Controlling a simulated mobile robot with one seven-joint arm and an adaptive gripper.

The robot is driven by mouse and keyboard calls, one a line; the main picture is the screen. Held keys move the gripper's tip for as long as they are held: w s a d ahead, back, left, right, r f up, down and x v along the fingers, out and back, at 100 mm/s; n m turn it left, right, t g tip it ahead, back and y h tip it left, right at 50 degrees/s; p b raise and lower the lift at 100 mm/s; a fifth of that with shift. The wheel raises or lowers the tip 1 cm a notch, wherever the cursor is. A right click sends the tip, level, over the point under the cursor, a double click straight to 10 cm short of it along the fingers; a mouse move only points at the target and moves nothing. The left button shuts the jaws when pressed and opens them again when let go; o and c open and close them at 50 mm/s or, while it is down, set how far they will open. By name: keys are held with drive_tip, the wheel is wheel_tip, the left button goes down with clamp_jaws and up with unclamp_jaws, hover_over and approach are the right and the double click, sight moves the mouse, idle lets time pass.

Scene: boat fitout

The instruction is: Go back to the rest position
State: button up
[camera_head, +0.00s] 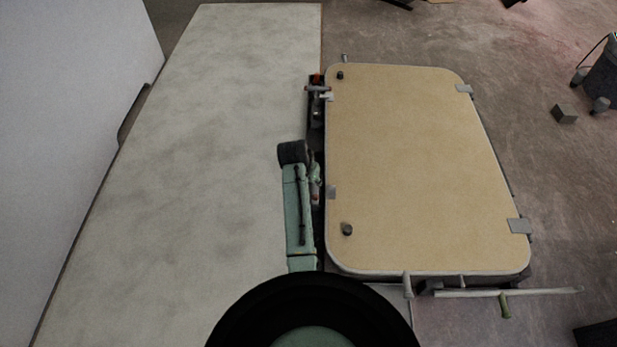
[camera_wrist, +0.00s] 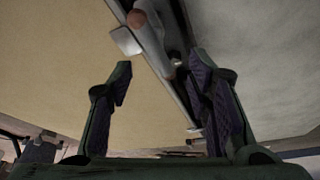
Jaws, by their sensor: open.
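My gripper (camera_wrist: 160,68) shows in the wrist view with its two dark green fingers and purple pads spread apart. Nothing is held between them. Beyond the fingers runs a metal rail (camera_wrist: 172,82) between the tan panel (camera_wrist: 60,65) and a pale grey surface. A clamp-like part with a reddish-brown round end (camera_wrist: 138,18) sits near the rail. In the head view, my green arm lies along the gap between the pale surface and the tan panel (camera_head: 410,160); the fingertips are too small to make out there.
A long pale grey surface (camera_head: 210,130) lies left of the panel. The panel has metal clips and dark knobs (camera_head: 347,230). A red-tipped clamp (camera_head: 317,88) is at its upper left edge. A rod with a green handle (camera_head: 505,306) lies below. Floor to the right holds a small block (camera_head: 564,114).

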drive_tip(key=shift+s+a+r, duration=0.1)
drive_tip(key=shift+s+r, duration=0.1)
drive_tip(key=shift+r, duration=0.15)
idle(0.3)
